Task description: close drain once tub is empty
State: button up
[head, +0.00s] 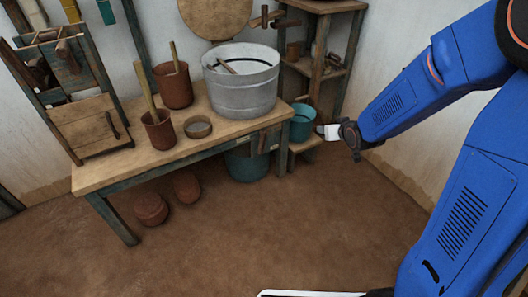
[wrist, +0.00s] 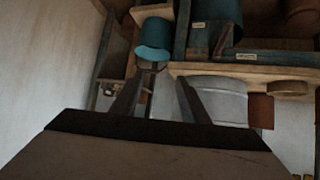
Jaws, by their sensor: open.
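The grey metal tub (head: 240,92) stands upright on the right end of the wooden bench. A dark hooked tool lies across its opening. I cannot tell whether it holds water, and I cannot make out a drain clearly. My gripper (head: 321,130) is open and seems empty, low and right of the tub, close to a teal pail (head: 301,122). In the wrist view, my gripper's open fingers (wrist: 160,76) point toward the teal pail (wrist: 153,36) and its thin wire handle. The tub (wrist: 218,98) shows there partly behind the right finger.
Two red-brown pots with sticks (head: 172,86) and a small bowl (head: 198,127) share the bench (head: 110,170). A larger teal bucket (head: 246,164) stands beneath it. A wooden shelf rack (head: 318,72) rises behind the pail. The floor in front is clear.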

jog(key=w+a+f+t+y, duration=0.1)
jog(key=w+a+f+y, duration=0.1)
jog(key=w+a+f, duration=0.4)
jog(key=t+y, duration=0.3)
jog(key=y, duration=0.3)
send_near(263, 150)
jog(key=shift+n, duration=0.3)
jog(key=x, duration=0.9)
jog(key=shift+w+a, duration=0.1)
jog(key=shift+w, duration=0.05)
jog(key=shift+c, duration=0.2)
grip_shut()
